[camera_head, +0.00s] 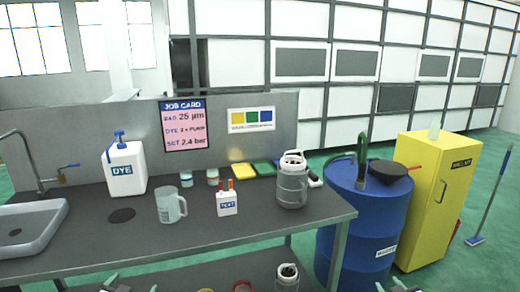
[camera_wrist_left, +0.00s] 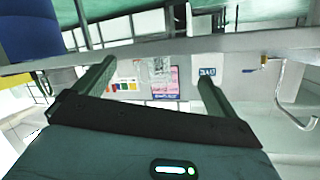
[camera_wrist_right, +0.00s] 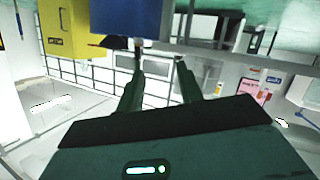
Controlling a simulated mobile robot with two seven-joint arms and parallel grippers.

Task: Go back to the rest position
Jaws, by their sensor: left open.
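My left gripper (camera_head: 120,284) shows only by its tips at the bottom edge of the head view, in front of the bench. In the left wrist view its two fingers (camera_wrist_left: 155,78) are wide apart with nothing between them. My right gripper (camera_head: 400,285) also shows only by its tips at the bottom edge, below the blue drum. In the right wrist view its fingers (camera_wrist_right: 160,65) stand apart with a narrower gap, and nothing is held. Both grippers are clear of the objects on the bench.
The grey bench (camera_head: 80,238) carries a sink (camera_head: 30,222), a DYE canister (camera_head: 125,168), a clear jug (camera_head: 171,206), a TEXT-labelled bottle (camera_head: 227,204) and a grey pot (camera_head: 292,185). A blue drum (camera_head: 350,232) and yellow cabinet (camera_head: 437,195) stand right. A lower shelf holds more items.

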